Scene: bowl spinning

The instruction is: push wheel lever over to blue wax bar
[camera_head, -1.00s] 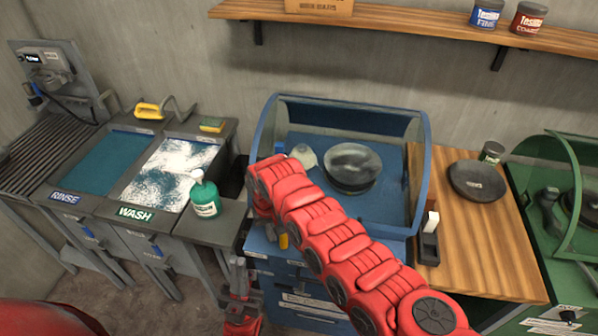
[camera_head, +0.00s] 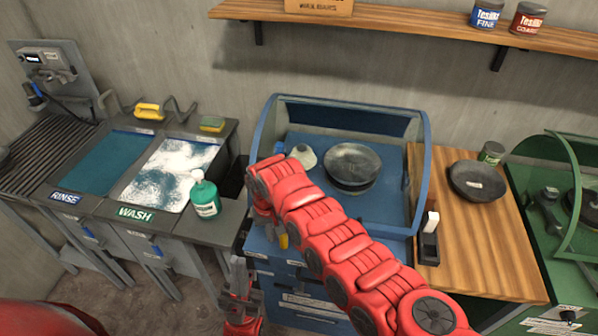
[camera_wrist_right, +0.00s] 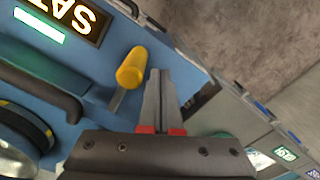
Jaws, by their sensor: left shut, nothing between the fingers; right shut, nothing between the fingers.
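The lever with a yellow knob (camera_wrist_right: 132,66) stands on the blue machine's front in the right wrist view. The knob also shows as a small yellow spot (camera_head: 283,241) in the head view. My right gripper (camera_wrist_right: 157,72) is shut and empty, with its fingertips close beside the knob, on its right in the wrist picture. I cannot tell whether they touch. My left gripper (camera_head: 237,262) is shut and empty, low in front of the blue machine. A dark round bowl (camera_head: 350,166) sits inside the blue hood. I cannot make out a blue wax bar.
The blue hooded machine (camera_head: 418,160) stands between the wash station (camera_head: 168,165) and a wooden counter (camera_head: 480,245). A green soap bottle (camera_head: 205,197) stands left of the hood. A dark handle (camera_wrist_right: 45,95) lies left of the knob in the wrist view.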

